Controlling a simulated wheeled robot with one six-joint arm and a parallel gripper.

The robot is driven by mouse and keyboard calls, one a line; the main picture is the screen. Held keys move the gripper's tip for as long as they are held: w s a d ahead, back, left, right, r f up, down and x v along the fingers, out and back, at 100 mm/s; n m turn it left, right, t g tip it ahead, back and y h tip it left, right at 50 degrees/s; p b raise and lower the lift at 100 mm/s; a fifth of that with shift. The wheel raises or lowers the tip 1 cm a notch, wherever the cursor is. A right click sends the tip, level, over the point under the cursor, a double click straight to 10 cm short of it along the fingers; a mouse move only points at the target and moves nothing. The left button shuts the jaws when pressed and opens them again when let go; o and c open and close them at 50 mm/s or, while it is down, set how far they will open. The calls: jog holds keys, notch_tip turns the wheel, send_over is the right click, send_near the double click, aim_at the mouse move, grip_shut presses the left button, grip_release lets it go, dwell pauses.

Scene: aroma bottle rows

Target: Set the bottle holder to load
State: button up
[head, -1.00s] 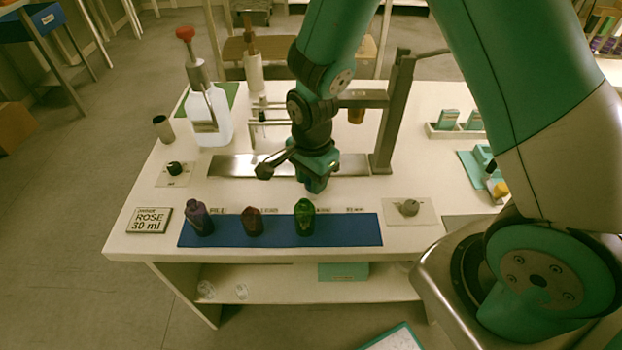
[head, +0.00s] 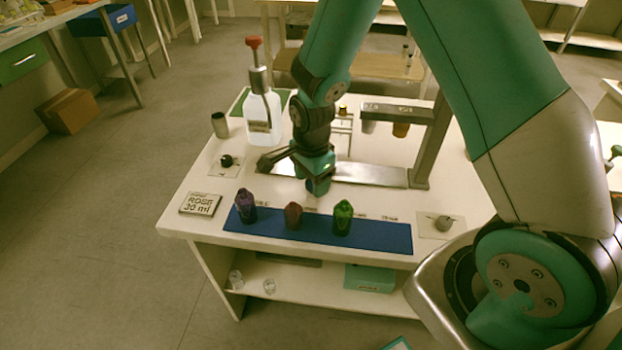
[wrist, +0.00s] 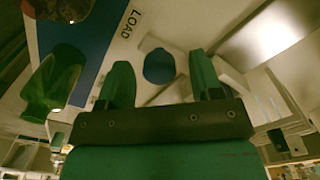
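My gripper (head: 318,188) hangs low over the table, just behind the row of bottles. In the wrist view its two fingers (wrist: 161,78) are apart. A dark blue rounded piece (wrist: 158,66) shows between and beyond the fingertips; I cannot tell whether it is the bottle holder or whether they touch it. A LOAD label (wrist: 130,22) is printed on the white surface near it. In the head view my arm hides the spot under the gripper. A metal plate (head: 370,174) lies behind the gripper, below a stand (head: 432,140).
A blue mat (head: 385,236) carries a purple bottle (head: 245,207), a dark red bottle (head: 293,216) and a green bottle (head: 343,217). A ROSE 30 ml sign (head: 200,204), a black knob (head: 227,160), a grey knob (head: 444,222) and a white red-topped pump bottle (head: 262,115) stand around.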

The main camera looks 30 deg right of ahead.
jog(key=shift+r, duration=0.1)
notch_tip(320, 180, up, 17)
jog(key=shift+p, duration=0.4)
jog(key=shift+r, duration=0.15)
dwell(0.4)
